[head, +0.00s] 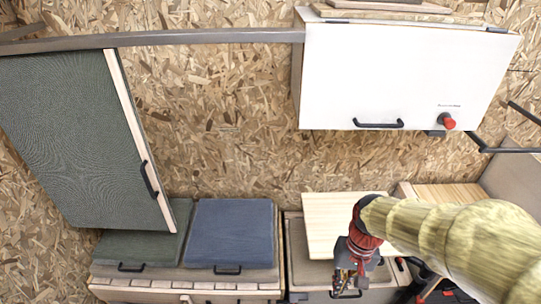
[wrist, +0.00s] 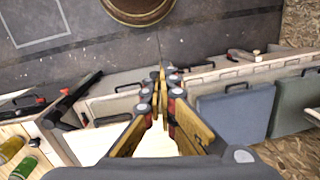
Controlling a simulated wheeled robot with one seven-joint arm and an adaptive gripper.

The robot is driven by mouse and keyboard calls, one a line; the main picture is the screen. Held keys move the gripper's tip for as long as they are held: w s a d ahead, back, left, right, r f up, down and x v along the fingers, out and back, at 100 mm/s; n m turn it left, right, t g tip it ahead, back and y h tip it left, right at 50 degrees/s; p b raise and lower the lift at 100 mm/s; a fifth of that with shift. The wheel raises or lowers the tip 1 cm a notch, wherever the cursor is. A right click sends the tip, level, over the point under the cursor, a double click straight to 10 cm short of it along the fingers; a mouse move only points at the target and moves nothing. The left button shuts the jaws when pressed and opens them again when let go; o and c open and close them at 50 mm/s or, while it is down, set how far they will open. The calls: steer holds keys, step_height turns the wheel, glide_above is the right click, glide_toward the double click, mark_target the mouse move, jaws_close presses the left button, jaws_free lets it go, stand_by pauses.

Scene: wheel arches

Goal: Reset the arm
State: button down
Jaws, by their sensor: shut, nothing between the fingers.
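My gripper (head: 347,279) shows at the lower right of the head view, at the end of my yellow arm, in front of a light wooden board and a cabinet top. In the wrist view my gripper (wrist: 161,78) has its fingers together at the tips, with nothing between them. It touches nothing that I can see.
A white wall cabinet (head: 400,75) with a black handle and red knob hangs above. A green sliding door (head: 80,130) hangs at the left. Below are a blue lid (head: 230,233) and a green lid (head: 140,246). The wrist view shows dark floor (wrist: 215,30) and a round object (wrist: 138,8).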

steer(key=s+r+t, duration=0.3)
steer(key=r, duration=0.5)
steer(key=s+d+r+n+t+h, duration=0.1)
steer(key=s+r+t, duration=0.2)
steer(key=r, duration=0.5)
steer(key=shift+d+r, duration=0.15)
steer(key=shift+r, duration=0.25)
steer(key=shift+s, duration=0.1)
